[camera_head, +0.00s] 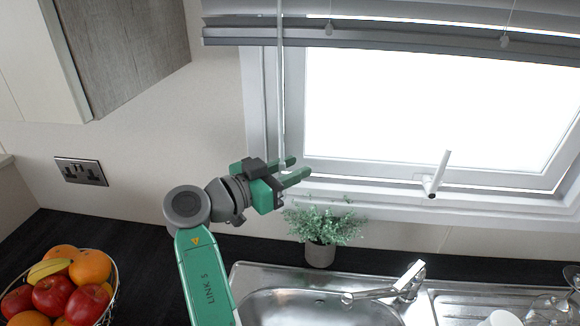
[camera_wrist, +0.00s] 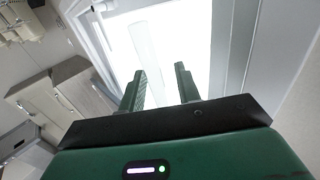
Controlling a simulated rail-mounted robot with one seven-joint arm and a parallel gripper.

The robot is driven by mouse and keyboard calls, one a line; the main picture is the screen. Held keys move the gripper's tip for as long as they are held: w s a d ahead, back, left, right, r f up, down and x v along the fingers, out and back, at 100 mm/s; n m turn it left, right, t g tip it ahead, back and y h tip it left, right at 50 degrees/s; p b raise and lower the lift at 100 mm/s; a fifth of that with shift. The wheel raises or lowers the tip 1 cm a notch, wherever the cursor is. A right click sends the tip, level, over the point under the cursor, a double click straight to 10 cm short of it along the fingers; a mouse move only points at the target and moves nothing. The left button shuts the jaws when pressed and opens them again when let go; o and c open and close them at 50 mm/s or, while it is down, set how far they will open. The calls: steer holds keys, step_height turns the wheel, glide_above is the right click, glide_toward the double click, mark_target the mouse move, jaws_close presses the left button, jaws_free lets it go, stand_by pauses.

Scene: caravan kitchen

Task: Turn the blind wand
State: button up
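The blind wand (camera_head: 281,95) is a thin pale rod hanging upright at the left side of the window, below the grey raised blind (camera_head: 390,38). Its lower end reaches my gripper (camera_head: 299,167), whose two green fingers point right toward the window frame. The fingers are apart. In the wrist view, a pale, faint strip (camera_wrist: 147,50), likely the wand, shows against the bright window, with its lower part in the gap between the fingers of my gripper (camera_wrist: 160,80). I cannot tell whether either finger touches the wand.
A potted plant (camera_head: 320,252) stands on the dark counter just below my gripper. A sink (camera_head: 255,277) with a tap (camera_head: 400,285) is to its right. A fruit basket (camera_head: 112,290) is at lower left. The white window latch (camera_head: 437,175) sticks up from the frame.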

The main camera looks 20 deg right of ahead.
jaws_close()
